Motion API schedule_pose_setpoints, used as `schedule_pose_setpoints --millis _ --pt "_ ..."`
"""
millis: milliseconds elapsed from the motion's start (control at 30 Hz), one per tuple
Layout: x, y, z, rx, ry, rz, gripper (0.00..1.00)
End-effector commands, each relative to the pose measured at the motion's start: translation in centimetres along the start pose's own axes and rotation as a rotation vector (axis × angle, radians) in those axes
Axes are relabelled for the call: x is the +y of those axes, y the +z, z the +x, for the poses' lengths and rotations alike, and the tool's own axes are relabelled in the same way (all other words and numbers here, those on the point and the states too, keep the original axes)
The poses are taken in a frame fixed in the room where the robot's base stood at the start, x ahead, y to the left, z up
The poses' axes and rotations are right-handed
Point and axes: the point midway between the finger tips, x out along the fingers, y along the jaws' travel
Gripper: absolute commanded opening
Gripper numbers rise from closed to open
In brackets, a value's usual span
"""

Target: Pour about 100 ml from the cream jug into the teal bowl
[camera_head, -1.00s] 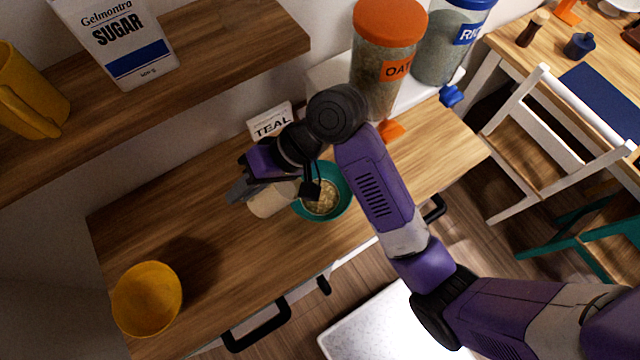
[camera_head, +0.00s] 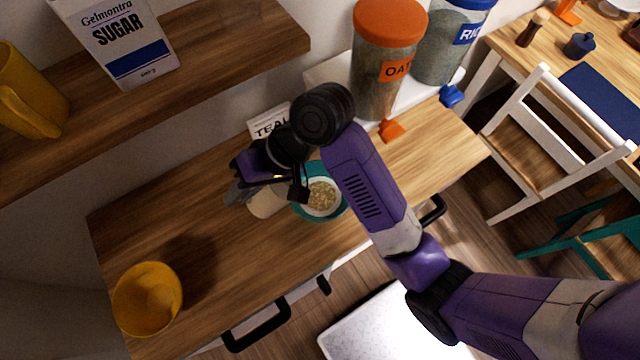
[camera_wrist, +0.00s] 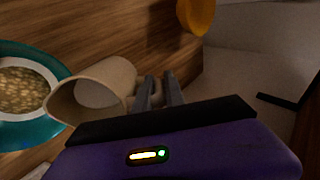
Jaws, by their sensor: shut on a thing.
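The cream jug (camera_wrist: 103,88) is tilted on its side in the wrist view, its mouth toward the teal bowl (camera_wrist: 62,132). My gripper (camera_wrist: 160,92) is shut on the jug at its handle side. In the head view the jug (camera_head: 265,204) shows only partly, below my gripper (camera_head: 242,190) and left of the bowl. The teal bowl (camera_head: 312,170) stands on the wooden counter with pale, grainy contents inside a white ring. My wrist hides part of its rim. I cannot make out a stream from the jug.
A yellow bowl (camera_head: 147,300) stands at the counter's left front. A card reading TEAL (camera_head: 268,120) stands behind the teal bowl. Jars of oats (camera_head: 385,70) and rice (camera_head: 445,45) stand at the back right. A shelf (camera_head: 220,45) with a sugar packet (camera_head: 122,40) overhangs the back left.

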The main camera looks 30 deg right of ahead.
Motion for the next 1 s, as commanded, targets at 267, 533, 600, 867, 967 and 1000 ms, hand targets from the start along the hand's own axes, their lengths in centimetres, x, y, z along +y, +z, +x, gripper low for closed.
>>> schedule_pose_setpoints --millis 267,533,600,867,967,1000 --pt "0.0 0.1 3.3 -0.042 0.197 0.004 0.0" --pt "0.2 0.1 4.8 -0.057 0.26 0.001 0.0" --pt "0.5 0.2 5.6 -0.062 0.287 0.002 0.0" --pt "1.3 0.4 8.7 -0.087 0.41 -0.004 0.0" --pt "1.3 0.3 9.7 -0.102 0.496 -0.004 0.0" --pt "1.3 0.3 10.1 -0.108 0.525 -0.003 0.0"
